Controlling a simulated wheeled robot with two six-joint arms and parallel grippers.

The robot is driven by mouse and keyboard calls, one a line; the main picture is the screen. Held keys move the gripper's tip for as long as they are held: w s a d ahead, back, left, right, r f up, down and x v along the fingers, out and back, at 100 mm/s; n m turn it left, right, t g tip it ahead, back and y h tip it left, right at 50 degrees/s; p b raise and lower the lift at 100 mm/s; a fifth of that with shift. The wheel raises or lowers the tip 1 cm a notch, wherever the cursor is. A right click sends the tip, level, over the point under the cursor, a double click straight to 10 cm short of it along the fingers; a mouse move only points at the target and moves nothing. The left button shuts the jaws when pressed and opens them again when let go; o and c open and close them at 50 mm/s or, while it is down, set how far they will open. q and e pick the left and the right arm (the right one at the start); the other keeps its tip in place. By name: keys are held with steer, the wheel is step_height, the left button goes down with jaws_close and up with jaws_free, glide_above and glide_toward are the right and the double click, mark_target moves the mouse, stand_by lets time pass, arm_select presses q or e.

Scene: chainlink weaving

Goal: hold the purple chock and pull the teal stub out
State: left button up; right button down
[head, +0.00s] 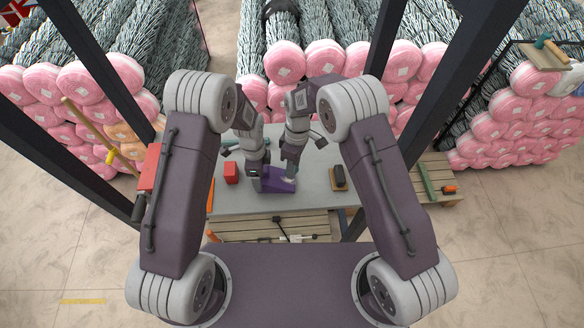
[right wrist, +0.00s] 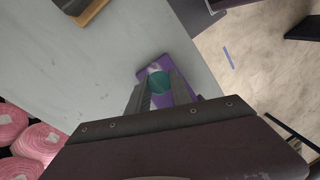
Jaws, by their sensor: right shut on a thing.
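The purple chock (head: 278,185) lies on the grey worktop in the head view. It also shows in the right wrist view (right wrist: 180,57), behind the fingertips. The teal stub (right wrist: 159,83) is between my right gripper's fingers at the chock; in the head view I cannot make it out. My right gripper (head: 289,172) is shut on the teal stub above the chock, and its fingers show in the right wrist view (right wrist: 160,90). My left gripper (head: 255,182) points down at the chock's left end. Whether its fingers are closed on the chock is hidden.
A red block (head: 231,172) stands left of the chock on the grey worktop (head: 313,188). A dark block (head: 339,178) on a wooden board is to the right. A red box (head: 150,167) is at the left edge. Dark posts flank the table, and pink rolls (head: 283,62) are stacked behind.

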arm_select(q)
steer(key=shift+s, duration=0.1)
arm_select(e)
steer(key=shift+r, duration=2.2)
arm_select(q)
steer(key=o, duration=1.9)
step_height(320, 180, up, 14)
steer(key=p, duration=1.1)
arm_select(e)
step_height(320, 180, up, 11)
